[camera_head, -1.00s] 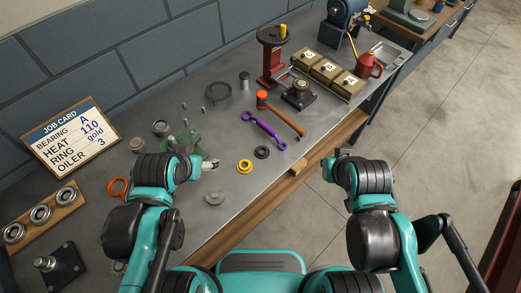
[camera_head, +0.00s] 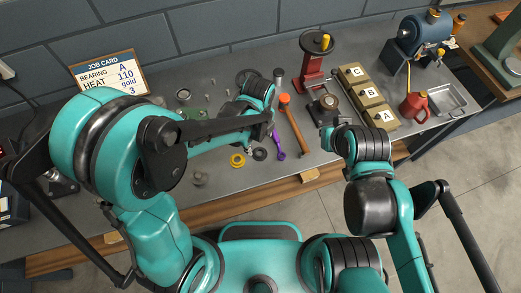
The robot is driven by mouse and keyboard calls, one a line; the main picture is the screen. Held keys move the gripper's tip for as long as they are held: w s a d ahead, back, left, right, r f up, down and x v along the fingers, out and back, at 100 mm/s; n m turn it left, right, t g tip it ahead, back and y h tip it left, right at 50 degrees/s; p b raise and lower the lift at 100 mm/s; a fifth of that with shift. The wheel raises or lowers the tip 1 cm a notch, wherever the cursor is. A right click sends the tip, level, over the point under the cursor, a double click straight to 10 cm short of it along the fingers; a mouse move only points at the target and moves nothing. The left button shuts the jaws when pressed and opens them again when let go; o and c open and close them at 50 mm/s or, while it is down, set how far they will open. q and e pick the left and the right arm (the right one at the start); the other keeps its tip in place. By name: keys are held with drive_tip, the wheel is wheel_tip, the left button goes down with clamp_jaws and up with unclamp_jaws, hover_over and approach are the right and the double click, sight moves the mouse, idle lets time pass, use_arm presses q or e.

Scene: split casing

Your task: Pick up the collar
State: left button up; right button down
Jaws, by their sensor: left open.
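No part is clearly marked as the collar. A large dark ring (camera_head: 246,77) lies at the back of the bench, partly hidden behind my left wrist, and may be it. My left gripper (camera_head: 268,114) is open over the bench, just in front of that ring and left of the orange-headed hammer (camera_head: 291,117). Its fingertips are small and partly hidden by the hand. My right gripper (camera_head: 329,137) hangs at the bench's front edge near the dark bearing stand; its fingers are too hidden to read.
A yellow ring (camera_head: 237,160) and a black ring (camera_head: 260,154) lie near the front. A purple wrench (camera_head: 278,145) is partly covered. A red press (camera_head: 314,60), lettered boxes (camera_head: 371,96) and a red oiler (camera_head: 414,107) stand to the right. A job card (camera_head: 109,76) stands back left.

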sight(260, 155)
use_arm(q)
wheel_tip(260, 155, down, 7)
drive_tip(key=shift+s+d+r+b, duration=0.1)
drive_tip(key=shift+s+d+b, duration=0.05)
drive_tip(key=shift+b, duration=0.95)
drive_tip(key=shift+s, duration=0.1)
drive_tip(key=c, duration=1.4)
drive_tip(key=shift+o, duration=0.2)
